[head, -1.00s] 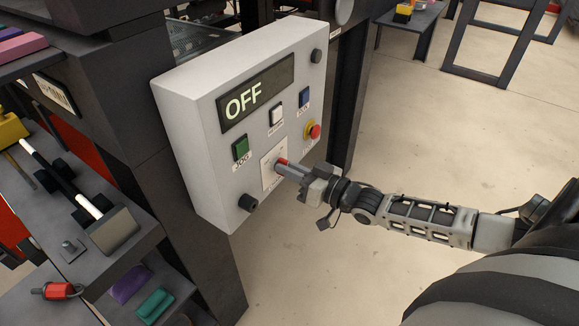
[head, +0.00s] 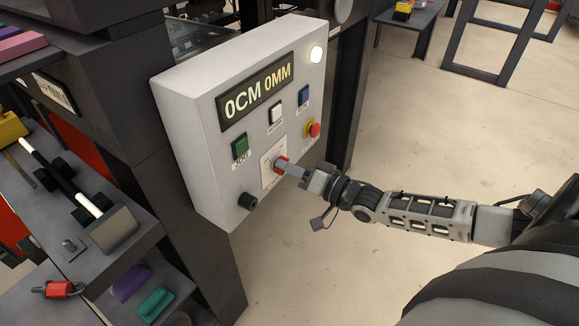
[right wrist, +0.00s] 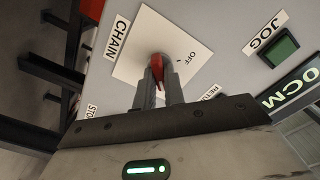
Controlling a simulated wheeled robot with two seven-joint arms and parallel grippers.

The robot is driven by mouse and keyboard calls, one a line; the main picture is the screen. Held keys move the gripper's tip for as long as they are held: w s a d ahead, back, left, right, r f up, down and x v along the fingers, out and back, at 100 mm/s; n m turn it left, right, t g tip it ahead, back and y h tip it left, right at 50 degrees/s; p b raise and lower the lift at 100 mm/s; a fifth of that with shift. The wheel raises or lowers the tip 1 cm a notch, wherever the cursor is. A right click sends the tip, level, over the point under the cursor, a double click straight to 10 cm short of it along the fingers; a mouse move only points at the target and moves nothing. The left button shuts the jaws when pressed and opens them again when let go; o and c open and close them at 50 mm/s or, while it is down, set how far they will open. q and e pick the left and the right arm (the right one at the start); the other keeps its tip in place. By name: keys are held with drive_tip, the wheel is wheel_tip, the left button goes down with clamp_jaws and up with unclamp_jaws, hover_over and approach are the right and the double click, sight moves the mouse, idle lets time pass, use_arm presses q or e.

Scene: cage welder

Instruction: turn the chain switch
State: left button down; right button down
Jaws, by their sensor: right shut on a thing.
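The chain switch is a red knob (head: 281,163) on a white plate (head: 268,176) low on the grey control box. In the right wrist view the red knob (right wrist: 157,71) sits on the plate labelled CHAIN (right wrist: 119,37), with OFF printed beside it. My right gripper (head: 287,167) is shut on the knob, with one grey finger on each side of it, as the right wrist view (right wrist: 159,85) shows. The display (head: 258,92) reads "0CM 0MM" and a round lamp (head: 316,54) at the top right glows. My left gripper is not in view.
The box also carries a green JOG button (head: 240,147), a white button (head: 276,113), a blue button (head: 304,95), a red emergency button (head: 314,129) and a black knob (head: 248,202). A shelf with tools (head: 70,215) stands at left. The floor at right is open.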

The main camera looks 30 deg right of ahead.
idle(0.3)
drive_tip(key=c, duration=1.5)
unclamp_jaws()
drive_tip(key=shift+s, duration=0.1)
drive_tip(key=p+v, duration=0.1)
drive_tip(key=v, duration=1.5)
